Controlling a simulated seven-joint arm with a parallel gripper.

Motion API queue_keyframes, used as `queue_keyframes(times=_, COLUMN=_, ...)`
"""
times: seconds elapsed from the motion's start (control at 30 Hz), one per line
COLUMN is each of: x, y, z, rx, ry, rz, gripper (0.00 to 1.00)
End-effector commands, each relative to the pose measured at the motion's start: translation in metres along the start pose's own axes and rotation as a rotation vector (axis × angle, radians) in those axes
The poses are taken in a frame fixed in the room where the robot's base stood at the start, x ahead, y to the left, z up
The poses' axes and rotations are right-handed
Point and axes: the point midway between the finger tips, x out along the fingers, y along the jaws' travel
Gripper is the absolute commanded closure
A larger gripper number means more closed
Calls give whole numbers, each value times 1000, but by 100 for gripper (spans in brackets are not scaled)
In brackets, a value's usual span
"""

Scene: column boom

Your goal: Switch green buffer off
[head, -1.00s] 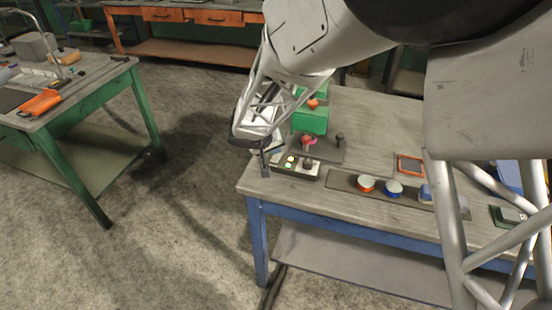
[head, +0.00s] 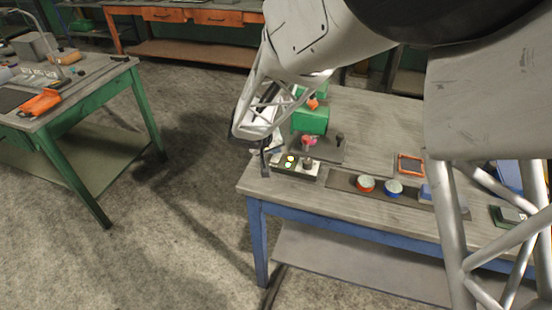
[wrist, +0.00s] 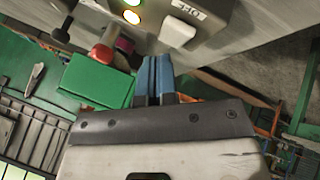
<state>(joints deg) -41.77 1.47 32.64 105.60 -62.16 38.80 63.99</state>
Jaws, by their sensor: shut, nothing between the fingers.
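The green buffer (head: 310,121) stands at the left end of the blue-legged bench; its green housing also shows in the wrist view (wrist: 98,80). A reddish-pink wheel (head: 308,141) is on its near side. In front sits a small control box (head: 309,172) with glowing yellow-green lights (wrist: 132,17). In the wrist view the box carries a white switch (wrist: 177,32) under a small I-O style label (wrist: 187,9). My gripper (wrist: 155,62) is shut and empty, its blue fingertips just below and left of the switch. Contact cannot be told. In the head view my gripper (head: 265,165) is at the box's left end.
A green-legged table (head: 100,85) stands at left, with open floor (head: 190,190) between.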

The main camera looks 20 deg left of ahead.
Motion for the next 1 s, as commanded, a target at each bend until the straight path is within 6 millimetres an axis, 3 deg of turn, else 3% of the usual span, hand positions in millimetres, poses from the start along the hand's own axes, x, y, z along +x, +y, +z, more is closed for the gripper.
queue_keyframes(times=1.0, x=6, y=-4, z=4, rx=0, ry=0, rz=0, gripper=100)
